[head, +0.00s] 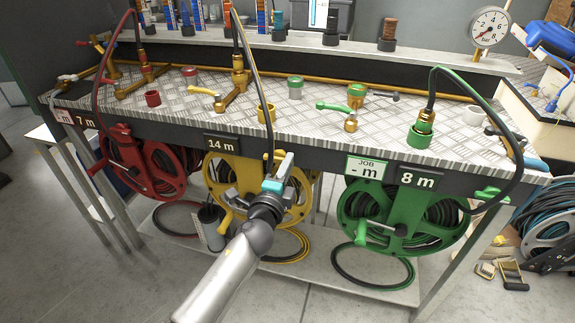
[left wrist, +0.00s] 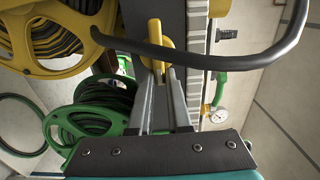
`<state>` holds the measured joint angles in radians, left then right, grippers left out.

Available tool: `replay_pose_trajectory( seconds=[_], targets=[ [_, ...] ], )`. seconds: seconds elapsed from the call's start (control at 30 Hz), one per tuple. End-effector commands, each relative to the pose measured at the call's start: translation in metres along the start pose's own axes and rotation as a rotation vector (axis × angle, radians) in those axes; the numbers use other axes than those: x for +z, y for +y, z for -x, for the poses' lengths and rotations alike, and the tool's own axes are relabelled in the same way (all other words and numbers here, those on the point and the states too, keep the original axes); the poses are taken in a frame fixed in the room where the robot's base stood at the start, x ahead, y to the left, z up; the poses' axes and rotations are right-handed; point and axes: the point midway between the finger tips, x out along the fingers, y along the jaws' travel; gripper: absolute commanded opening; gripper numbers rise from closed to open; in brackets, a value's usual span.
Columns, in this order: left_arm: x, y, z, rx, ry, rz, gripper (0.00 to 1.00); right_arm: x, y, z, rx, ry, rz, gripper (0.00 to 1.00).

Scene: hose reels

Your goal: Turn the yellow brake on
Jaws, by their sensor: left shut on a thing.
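The yellow hose reel (head: 294,203) hangs under the bench front below the 14 m sign (head: 222,143). My left gripper (head: 284,166) is at the bench's front edge, at the upper right of this reel. In the left wrist view its fingers (left wrist: 166,78) are shut on a yellow lever (left wrist: 155,35), which looks like the yellow brake. The yellow reel (left wrist: 55,70) shows at upper left in the left wrist view. My right gripper is not in view.
A black hose (head: 262,90) loops down from the bench top close to my left gripper; it crosses the left wrist view (left wrist: 200,62) too. The red reel (head: 150,170) is at left, the green reel (head: 350,207) at right. A green brake lever (head: 487,195) sits at far right.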

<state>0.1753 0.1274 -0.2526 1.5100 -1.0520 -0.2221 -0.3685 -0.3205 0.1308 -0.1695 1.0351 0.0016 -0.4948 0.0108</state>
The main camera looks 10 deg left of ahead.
Motion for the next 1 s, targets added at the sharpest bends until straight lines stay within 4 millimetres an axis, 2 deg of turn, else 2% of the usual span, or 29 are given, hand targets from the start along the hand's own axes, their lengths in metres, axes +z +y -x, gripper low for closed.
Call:
replay_pose_trajectory(
  seconds=[0.4,0.43,0.67,1.0],
  targets=[
    [0.0016,0.002,0.0004,0.004,-0.004,-0.013,0.0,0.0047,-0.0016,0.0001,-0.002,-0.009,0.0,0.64],
    [0.0016,0.002,0.0004,0.004,-0.004,-0.013,0.2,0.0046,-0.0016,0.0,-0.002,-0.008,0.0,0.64],
    [0.0011,0.0011,0.0002,0.002,-0.002,-0.01,0.45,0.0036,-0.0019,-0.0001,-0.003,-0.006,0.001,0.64],
    [0.0003,0.0006,0.0031,0.001,-0.001,-0.008,0.46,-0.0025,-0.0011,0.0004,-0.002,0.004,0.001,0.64]
  ],
)
